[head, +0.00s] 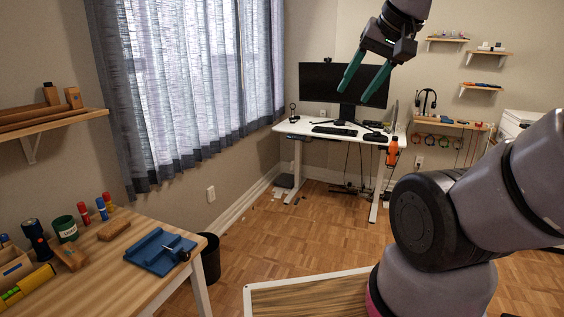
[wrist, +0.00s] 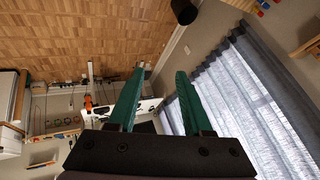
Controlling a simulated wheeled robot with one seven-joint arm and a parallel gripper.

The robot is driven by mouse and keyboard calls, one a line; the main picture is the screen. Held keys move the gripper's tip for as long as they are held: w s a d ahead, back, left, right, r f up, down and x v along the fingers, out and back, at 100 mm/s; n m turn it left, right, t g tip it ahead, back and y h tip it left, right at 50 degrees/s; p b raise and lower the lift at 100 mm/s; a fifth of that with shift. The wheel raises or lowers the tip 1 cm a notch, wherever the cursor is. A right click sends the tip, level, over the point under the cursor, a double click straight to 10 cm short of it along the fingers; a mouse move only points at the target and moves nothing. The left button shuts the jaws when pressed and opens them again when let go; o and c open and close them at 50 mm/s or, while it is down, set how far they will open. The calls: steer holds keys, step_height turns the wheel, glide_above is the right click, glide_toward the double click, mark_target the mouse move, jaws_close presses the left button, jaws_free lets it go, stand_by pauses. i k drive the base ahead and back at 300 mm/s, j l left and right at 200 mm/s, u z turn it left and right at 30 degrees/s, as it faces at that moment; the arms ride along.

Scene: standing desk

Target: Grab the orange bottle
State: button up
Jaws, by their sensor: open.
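The orange bottle (head: 392,152) is at the right front edge of the white standing desk (head: 340,133), across the room. It looks upright, with a dark cap; I cannot tell what supports it. In the wrist view a small orange patch (wrist: 88,103) left of the fingers appears to be the same bottle. My gripper (head: 362,85) has green fingers and is raised high, in front of the monitor in the head view, well apart from the bottle. Its fingers also show in the wrist view (wrist: 158,88), spread open with nothing between them.
The desk carries a monitor (head: 328,84) and a keyboard (head: 334,131). A wooden workbench (head: 100,262) with tools stands at lower left, beside a black bin (head: 209,258). A framed wooden surface (head: 310,298) is in front. Parquet floor (head: 290,235) between is mostly clear.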

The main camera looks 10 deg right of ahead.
mark_target(393, 148)
steer(key=i+l+z, duration=0.25)
steer(key=i+z, duration=0.15)
steer(key=i, duration=0.45)
steer(key=i+z, duration=0.45)
steer(key=i, duration=0.45)
steer(key=i+l+u, duration=0.1)
steer(key=i, duration=0.35)
steer(key=i+l+u, duration=0.1)
steer(key=i+l, duration=0.2)
steer(key=i, duration=0.15)
steer(key=i+l+u, duration=0.1)
steer(key=i+l, duration=0.15)
steer(key=i, duration=0.15)
